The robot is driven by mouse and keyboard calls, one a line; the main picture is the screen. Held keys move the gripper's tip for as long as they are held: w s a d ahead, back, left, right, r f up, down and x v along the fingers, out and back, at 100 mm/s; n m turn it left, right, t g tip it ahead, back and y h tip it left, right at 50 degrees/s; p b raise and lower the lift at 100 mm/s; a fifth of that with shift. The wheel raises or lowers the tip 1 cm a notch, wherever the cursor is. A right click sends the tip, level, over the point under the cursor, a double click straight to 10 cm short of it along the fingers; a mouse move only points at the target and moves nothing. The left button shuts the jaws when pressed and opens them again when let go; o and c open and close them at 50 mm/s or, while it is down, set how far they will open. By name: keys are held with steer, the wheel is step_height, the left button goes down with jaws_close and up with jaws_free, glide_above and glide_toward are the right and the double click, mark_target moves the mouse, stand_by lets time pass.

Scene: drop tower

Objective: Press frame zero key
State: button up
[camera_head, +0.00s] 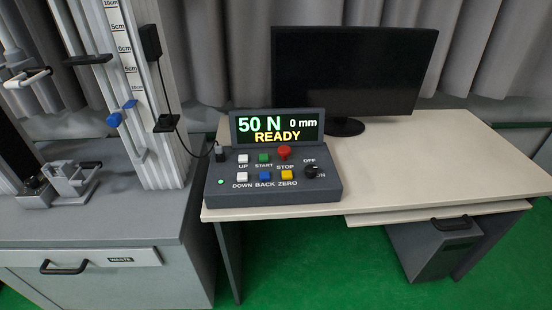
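The yellow key labelled ZERO (287,174) is on the lower row of the dark control box (330,192), at the table's left end. The blue BACK key (265,176) is just left of it, and the white DOWN key (242,177) is further left. The upper row has a white UP key (242,158), a green START key (264,157) and a red STOP button (284,153). A black OFF/ON knob (312,171) is at right. My gripper is not in view.
A black monitor (350,75) stands behind the box on the beige table (430,170). At left, a test frame column (150,100) with a scale and blue knob stands on a grey cabinet (110,232). The table's front right is clear.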

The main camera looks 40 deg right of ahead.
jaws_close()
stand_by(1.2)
